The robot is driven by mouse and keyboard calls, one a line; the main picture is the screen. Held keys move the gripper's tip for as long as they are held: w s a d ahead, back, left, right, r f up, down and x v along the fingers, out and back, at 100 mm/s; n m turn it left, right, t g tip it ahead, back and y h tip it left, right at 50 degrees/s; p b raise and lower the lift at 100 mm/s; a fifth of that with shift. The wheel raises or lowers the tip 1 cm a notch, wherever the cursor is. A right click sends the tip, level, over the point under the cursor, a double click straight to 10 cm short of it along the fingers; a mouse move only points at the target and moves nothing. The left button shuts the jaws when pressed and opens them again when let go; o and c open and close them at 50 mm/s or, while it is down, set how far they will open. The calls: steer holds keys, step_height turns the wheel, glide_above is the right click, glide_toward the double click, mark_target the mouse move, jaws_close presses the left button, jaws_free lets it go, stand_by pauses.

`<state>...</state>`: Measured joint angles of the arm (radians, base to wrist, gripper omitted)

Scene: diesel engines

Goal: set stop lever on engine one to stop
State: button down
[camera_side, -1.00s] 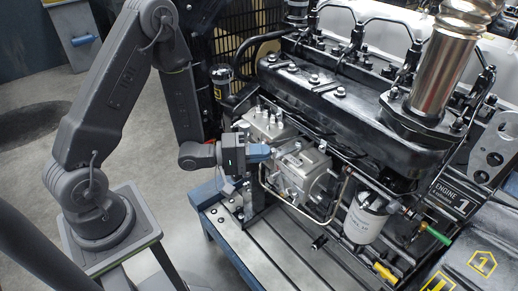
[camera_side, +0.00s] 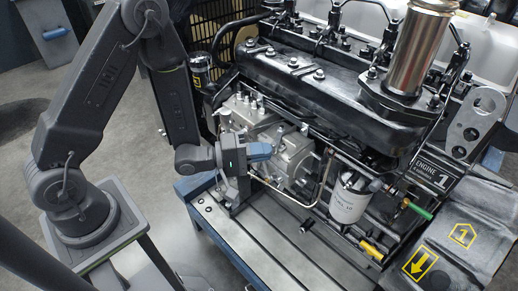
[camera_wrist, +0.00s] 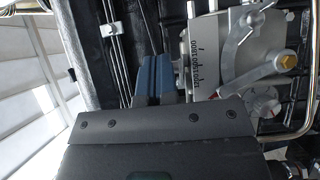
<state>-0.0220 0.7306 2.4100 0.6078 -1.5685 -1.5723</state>
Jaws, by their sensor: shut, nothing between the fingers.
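Engine one (camera_side: 432,178), black with a number 1 plate, fills the middle and right of the side view. Its silver pump housing (camera_side: 293,155) is on the near side. My gripper (camera_side: 262,152) has blue fingers, shut and empty, in front of the pump in that view. In the wrist view the shut fingers (camera_wrist: 155,75) are left of the pump and look apart from its levers. I cannot tell which is the stop lever.
A bent metal pipe (camera_side: 325,180) and a white filter (camera_side: 347,198) are right of the pump. A green handle (camera_side: 420,211) and a yellow handle (camera_side: 371,250) stick out lower right.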

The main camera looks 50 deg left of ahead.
steer(key=shift+d, duration=0.1)
stand_by(0.4)
step_height(320, 180, up, 7)
steer(key=s+a, duration=0.2)
steer(key=shift+s, duration=0.25)
stand_by(0.3)
